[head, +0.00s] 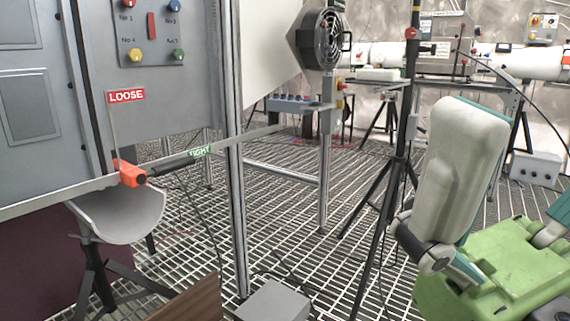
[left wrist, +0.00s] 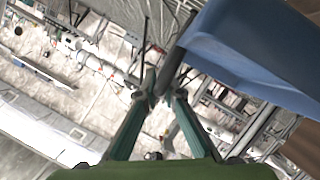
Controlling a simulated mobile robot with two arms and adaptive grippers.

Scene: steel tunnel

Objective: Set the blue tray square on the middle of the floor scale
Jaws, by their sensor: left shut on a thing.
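The blue tray (left wrist: 255,50) fills the upper right of the left wrist view, tilted in that picture and cut off by its edge. My left gripper (left wrist: 158,97) has its two teal fingers together on a dark bar that runs up to the tray's near corner. The bar looks like a handle of the tray. The head view shows neither the tray nor the left gripper. I cannot make out the floor scale for certain in either view. My right gripper's fingertips are not in view.
In the head view, a grey panel cabinet (head: 30,105) and a metal post (head: 236,190) stand at left. A black tripod (head: 375,190) stands on the open grating floor (head: 290,220).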

